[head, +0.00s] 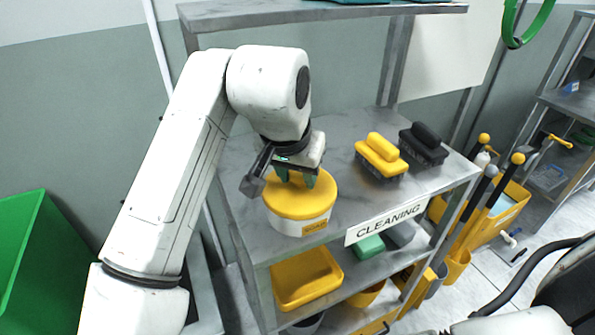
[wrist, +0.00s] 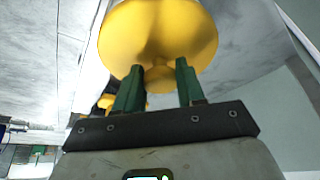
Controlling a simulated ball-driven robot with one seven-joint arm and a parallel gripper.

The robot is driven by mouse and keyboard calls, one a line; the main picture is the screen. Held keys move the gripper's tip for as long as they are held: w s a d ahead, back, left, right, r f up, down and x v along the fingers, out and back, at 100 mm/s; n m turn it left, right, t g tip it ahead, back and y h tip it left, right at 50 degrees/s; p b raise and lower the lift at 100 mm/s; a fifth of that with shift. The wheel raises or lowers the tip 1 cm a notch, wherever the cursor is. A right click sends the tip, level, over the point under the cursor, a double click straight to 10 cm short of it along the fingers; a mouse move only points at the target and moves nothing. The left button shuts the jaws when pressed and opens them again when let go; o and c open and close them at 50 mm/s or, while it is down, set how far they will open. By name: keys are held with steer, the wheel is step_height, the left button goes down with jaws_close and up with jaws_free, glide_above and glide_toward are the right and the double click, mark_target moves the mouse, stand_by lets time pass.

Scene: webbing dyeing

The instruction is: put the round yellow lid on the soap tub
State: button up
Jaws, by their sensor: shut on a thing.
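The round yellow lid (head: 300,196) is at the top of the white soap tub (head: 300,224), which has a yellow label and stands at the shelf's front left. The lid covers the tub's opening and looks level; I cannot tell whether a thin gap is left under its rim. My gripper (head: 296,178) points down over the lid, its green fingers at the lid's middle. In the wrist view the gripper (wrist: 159,80) has its fingers on either side of the lid's knob (wrist: 160,76). The lid (wrist: 160,30) fills the top there, and the tub is hidden behind it.
The tub stands on the grey shelf top (head: 342,148) marked CLEANING. A yellow brush (head: 381,155) and a black brush (head: 423,143) are to its right. A yellow tray (head: 306,278) and a green block (head: 369,248) are on the level below. The shelf top behind the tub is clear.

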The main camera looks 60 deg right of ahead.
steer(key=shift+f, duration=0.3)
steer(key=o, duration=1)
steer(key=shift+r, duration=0.1)
steer(key=shift+o, duration=0.2)
steer(key=shift+r, duration=0.3)
steer(key=v, duration=1.1)
steer(key=shift+a+r, duration=0.2)
steer(key=shift+r, duration=0.15)
steer(key=shift+s, duration=0.1)
